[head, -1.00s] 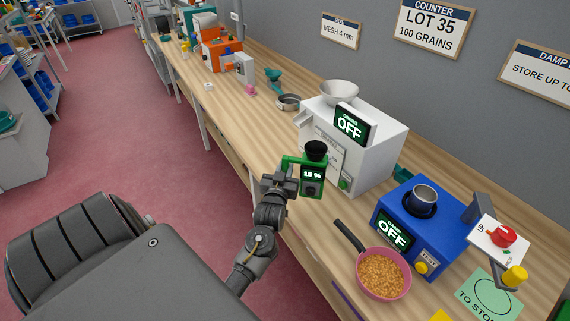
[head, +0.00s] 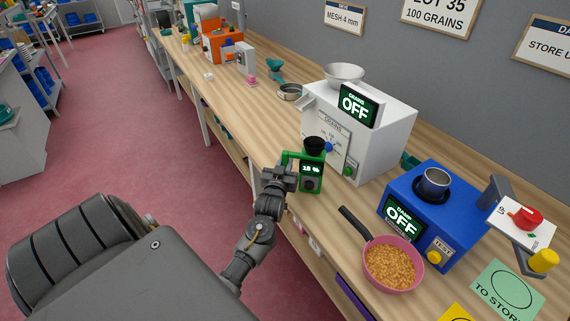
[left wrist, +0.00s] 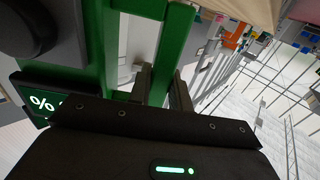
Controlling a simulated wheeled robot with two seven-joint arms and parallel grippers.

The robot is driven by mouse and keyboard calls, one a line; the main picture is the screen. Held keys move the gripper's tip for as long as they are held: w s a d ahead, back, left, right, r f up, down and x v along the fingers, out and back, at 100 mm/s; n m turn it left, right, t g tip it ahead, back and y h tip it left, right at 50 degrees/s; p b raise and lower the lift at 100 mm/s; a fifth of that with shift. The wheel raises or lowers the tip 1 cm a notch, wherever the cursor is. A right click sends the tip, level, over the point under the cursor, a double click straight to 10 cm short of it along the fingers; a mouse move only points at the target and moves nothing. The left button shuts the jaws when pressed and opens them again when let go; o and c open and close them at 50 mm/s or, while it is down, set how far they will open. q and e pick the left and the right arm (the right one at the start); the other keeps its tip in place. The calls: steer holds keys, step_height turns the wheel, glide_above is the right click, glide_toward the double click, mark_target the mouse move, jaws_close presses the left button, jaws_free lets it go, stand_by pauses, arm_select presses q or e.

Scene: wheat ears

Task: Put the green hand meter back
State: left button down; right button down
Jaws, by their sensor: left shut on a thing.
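The green hand meter (head: 311,176) has a black cup on top and a lit display reading 15 %. My left gripper (head: 284,173) is shut on its green handle, at the left side of the meter. The meter is upright in the head view, near the front edge of the bench, in front of the white grain counter. In the left wrist view the green frame of the meter (left wrist: 118,50) fills the upper left, with the gripper fingers (left wrist: 160,88) at a green bar. I cannot tell whether its base touches the bench. My right gripper is not in view.
The white counter (head: 378,130) reads OFF. A blue damp meter (head: 455,205) stands right of it, with a pink pan of grain (head: 392,268) in front. A green card (head: 507,287) lies at right. The wooden bench (head: 250,105) is fairly clear left of the counter.

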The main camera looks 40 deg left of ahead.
arm_select(q)
steer(key=shift+r, duration=0.15)
steer(key=shift+s, duration=0.1)
steer(key=c, duration=1.3)
jaws_free()
steer(key=shift+f, duration=0.2)
steer(key=shift+c, duration=0.2)
steer(key=shift+o, duration=0.3)
